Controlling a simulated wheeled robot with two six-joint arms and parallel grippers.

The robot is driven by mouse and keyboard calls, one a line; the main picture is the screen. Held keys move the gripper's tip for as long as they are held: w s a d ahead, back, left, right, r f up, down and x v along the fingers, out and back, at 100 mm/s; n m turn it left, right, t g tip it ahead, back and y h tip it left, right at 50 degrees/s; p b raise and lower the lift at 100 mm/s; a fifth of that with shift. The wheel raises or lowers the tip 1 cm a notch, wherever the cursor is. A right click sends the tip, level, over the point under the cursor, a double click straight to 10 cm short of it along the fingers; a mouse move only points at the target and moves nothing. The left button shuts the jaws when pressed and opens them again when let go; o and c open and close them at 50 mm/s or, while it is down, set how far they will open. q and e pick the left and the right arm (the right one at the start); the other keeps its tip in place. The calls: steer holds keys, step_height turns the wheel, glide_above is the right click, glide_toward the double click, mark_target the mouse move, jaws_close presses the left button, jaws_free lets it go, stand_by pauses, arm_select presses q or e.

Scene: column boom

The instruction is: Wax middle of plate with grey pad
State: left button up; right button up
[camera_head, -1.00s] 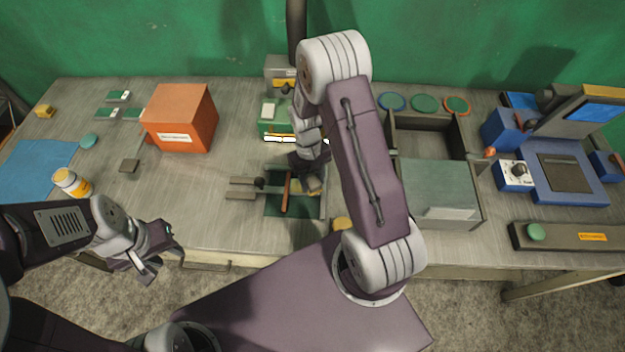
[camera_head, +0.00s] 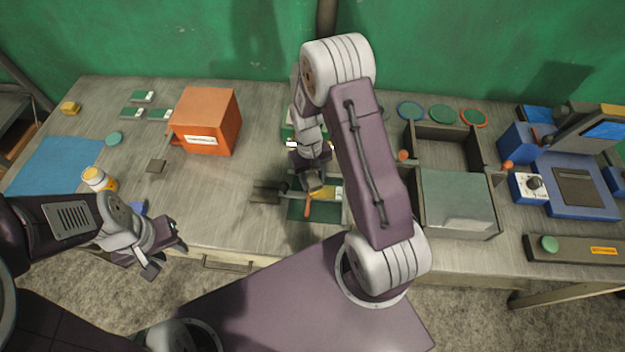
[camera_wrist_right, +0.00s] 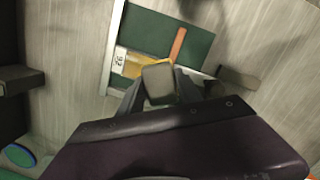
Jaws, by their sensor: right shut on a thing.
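The grey pad (camera_wrist_right: 158,84) is a small block with a yellow edge, held between the fingers of my right gripper (camera_wrist_right: 160,92). In the head view my right gripper (camera_head: 313,184) is low over the dark green fixture (camera_head: 312,212). The plate (camera_wrist_right: 132,63) is yellowish with a white numbered label at one end and lies in the fixture (camera_wrist_right: 150,32). It also shows in the head view (camera_head: 331,193). The pad overlaps the plate in the wrist view; I cannot tell whether they touch. My left gripper (camera_head: 166,258) is open and empty near the front edge.
An orange strip (camera_wrist_right: 178,46) lies across the fixture, with a dark clamp (camera_head: 265,192) at its left. An orange box (camera_head: 207,120), a yellow-labelled jar (camera_head: 98,179) and a blue mat (camera_head: 58,165) are left. A grey bin (camera_head: 458,203) stands right.

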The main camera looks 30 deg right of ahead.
mark_target(314, 181)
steer(key=shift+s+d+r+p, duration=0.1)
steer(key=shift+r+p, duration=0.25)
steer(key=shift+r, duration=0.35)
steer(key=r, duration=0.1)
steer(key=r+p, duration=0.1)
steer(key=p, duration=0.1)
steer(key=shift+w+a+r, duration=0.25)
steer(key=shift+r, duration=0.15)
steer(key=shift+r+p, duration=0.2)
steer(key=shift+p, duration=0.2)
steer(key=shift+s+d, duration=0.15)
steer(key=shift+s, duration=0.1)
